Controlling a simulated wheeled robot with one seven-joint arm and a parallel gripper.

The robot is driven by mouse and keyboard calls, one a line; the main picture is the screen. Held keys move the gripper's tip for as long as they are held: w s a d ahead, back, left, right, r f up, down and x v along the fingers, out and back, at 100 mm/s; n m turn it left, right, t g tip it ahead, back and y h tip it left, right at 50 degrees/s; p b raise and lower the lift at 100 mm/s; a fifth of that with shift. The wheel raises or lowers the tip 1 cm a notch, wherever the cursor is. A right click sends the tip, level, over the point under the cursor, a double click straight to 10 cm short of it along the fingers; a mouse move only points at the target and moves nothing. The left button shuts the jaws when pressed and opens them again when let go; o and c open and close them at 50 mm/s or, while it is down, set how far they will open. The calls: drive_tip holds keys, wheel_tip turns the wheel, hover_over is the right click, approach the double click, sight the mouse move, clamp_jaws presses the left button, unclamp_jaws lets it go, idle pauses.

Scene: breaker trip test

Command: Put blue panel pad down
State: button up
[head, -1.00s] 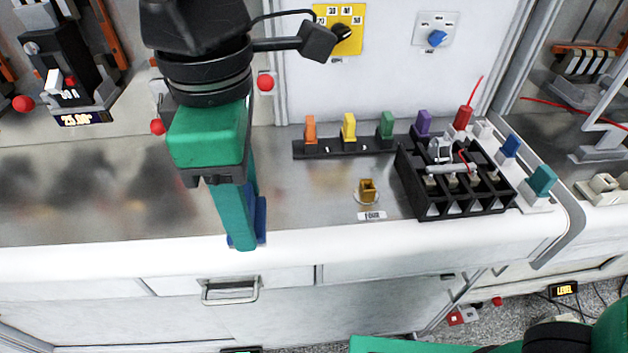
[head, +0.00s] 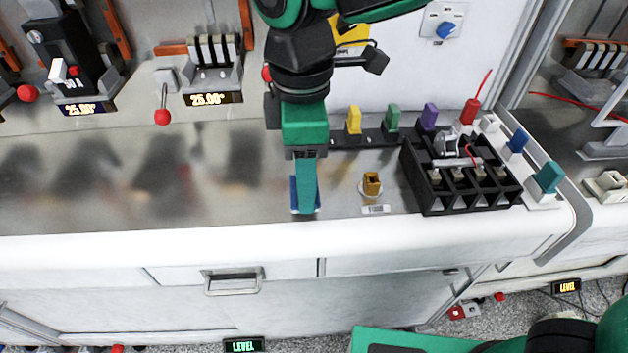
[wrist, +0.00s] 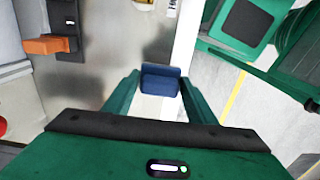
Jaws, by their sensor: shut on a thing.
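The blue panel pad (head: 294,196) is a small dark blue block, mostly hidden behind my green fingers in the head view. It shows in the wrist view (wrist: 160,80) between the two fingertips. My gripper (head: 305,205) points down near the front edge of the metal counter (head: 225,170) and is shut on the pad. In the wrist view my gripper (wrist: 160,82) has a finger on each side of it. I cannot tell whether the pad touches the counter.
A brass-coloured socket (head: 371,184) stands just right of my gripper. A black rack (head: 440,195) is farther right, with a row of coloured plugs behind. Breakers with red-knobbed levers (head: 162,116) hang at the back left. The counter left of my gripper is clear.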

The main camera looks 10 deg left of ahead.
drive_tip(key=shift+w+d+f, duration=0.3)
drive_tip(key=shift+w+f, duration=0.05)
drive_tip(key=shift+w, duration=0.15)
drive_tip(key=shift+f, duration=1.8)
drive_tip(key=shift+c, duration=0.4)
drive_tip(key=o, duration=1)
drive_tip(key=shift+o, duration=0.2)
drive_tip(key=shift+f, duration=0.2)
drive_tip(key=r, duration=1.1)
drive_tip(key=shift+d, duration=0.35)
drive_tip(key=shift+f, duration=0.1)
